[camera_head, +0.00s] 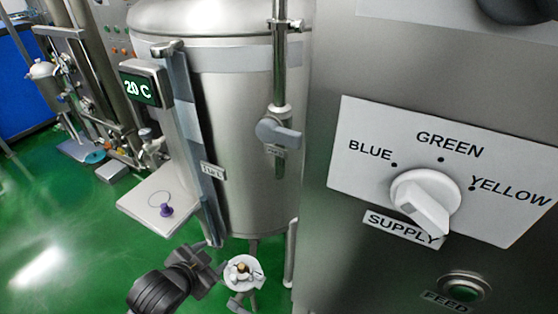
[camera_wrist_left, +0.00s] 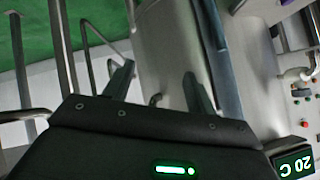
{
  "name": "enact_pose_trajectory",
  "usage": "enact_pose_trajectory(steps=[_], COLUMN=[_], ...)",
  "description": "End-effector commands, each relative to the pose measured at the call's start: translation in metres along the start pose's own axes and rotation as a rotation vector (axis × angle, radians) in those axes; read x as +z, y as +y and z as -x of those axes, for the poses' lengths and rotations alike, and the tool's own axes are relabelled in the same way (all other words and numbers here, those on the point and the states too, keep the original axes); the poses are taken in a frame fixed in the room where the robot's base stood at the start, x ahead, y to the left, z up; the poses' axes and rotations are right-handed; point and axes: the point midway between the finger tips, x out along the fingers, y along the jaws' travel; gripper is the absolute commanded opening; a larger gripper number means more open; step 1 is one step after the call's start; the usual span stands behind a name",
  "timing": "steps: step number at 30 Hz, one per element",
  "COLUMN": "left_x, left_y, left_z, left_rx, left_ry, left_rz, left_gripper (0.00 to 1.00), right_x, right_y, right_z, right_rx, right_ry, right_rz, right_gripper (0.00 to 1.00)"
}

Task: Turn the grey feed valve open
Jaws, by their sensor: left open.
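The grey feed valve (camera_head: 279,133) is on a vertical steel pipe (camera_head: 280,60) in front of the big steel tank. Its rounded grey handle points sideways to the right, and a small label below it is too small to read. My left gripper (camera_head: 217,262) is low in the head view, below and left of the valve, apart from it and empty. In the left wrist view its two dark fingers (camera_wrist_left: 160,80) stand apart with nothing between them. I cannot make out the valve in that view. My right gripper is not clearly visible.
A 20 C display (camera_head: 141,88) and a small shelf (camera_head: 140,200) with a purple piece stand left of the tank (camera_head: 235,130). A small white round fitting (camera_head: 255,265) is below.

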Motion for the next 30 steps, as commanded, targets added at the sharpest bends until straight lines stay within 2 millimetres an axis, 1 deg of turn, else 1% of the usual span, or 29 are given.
enact_pose_trajectory(steps=[1,2,3,5,6,9,12,15,18,21,24,27,30], left_x=[-0.031,-0.049,-0.073,-0.112,-0.137,-0.19,-0.227,-0.248,-0.26,-0.266,-0.267,-0.269,-0.276], left_y=[-0.014,-0.02,-0.028,-0.039,-0.044,-0.053,-0.057,-0.059,-0.059,-0.058,-0.058,-0.057,-0.056], left_z=[-0.002,-0.002,-0.001,0.002,0.007,0.023,0.039,0.052,0.06,0.064,0.065,0.064,0.059], left_rx=[-0.029,-0.044,-0.065,-0.102,-0.127,-0.19,-0.24,-0.275,-0.295,-0.304,-0.306,-0.305,-0.305], left_ry=[0.091,0.144,0.218,0.332,0.409,0.579,0.703,0.785,0.835,0.859,0.866,0.867,0.866], left_rz=[-0.094,-0.15,-0.233,-0.367,-0.461,-0.695,-0.889,-1.033,-1.124,-1.172,-1.185,-1.183,-1.18], left_gripper=[0.56,0.56,0.56,0.56,0.56,0.56,0.56,0.56,0.56,0.56,0.56,0.56,0.56], right_x=[-0.003,-0.004,-0.006,-0.008,-0.008,-0.008,-0.008,-0.008,-0.007,-0.007,-0.006,-0.005,-0.005], right_y=[0.0,0.0,0.0,0.0,0.0,0.0,0.0,0.0,0.001,0.001,0.002,0.003,0.004], right_z=[0.0,0.0,0.0,0.0,0.0,0.0,-0.001,-0.001,-0.001,0.0,0.0,0.001,0.003], right_rx=[0.0,0.0,0.0,0.0,0.0,0.0,0.0,0.0,0.001,0.001,0.002,0.003,0.004], right_ry=[0.003,0.005,0.007,0.01,0.011,0.011,0.011,0.011,0.011,0.01,0.008,0.008,0.007], right_rz=[0.0,0.0,-0.001,-0.001,-0.001,-0.001,-0.001,-0.001,-0.001,0.0,0.0,0.001,0.001], right_gripper=[0.36,0.36,0.36,0.36,0.36,0.36,0.36,0.36,0.36,0.36,0.36,0.36,0.36])
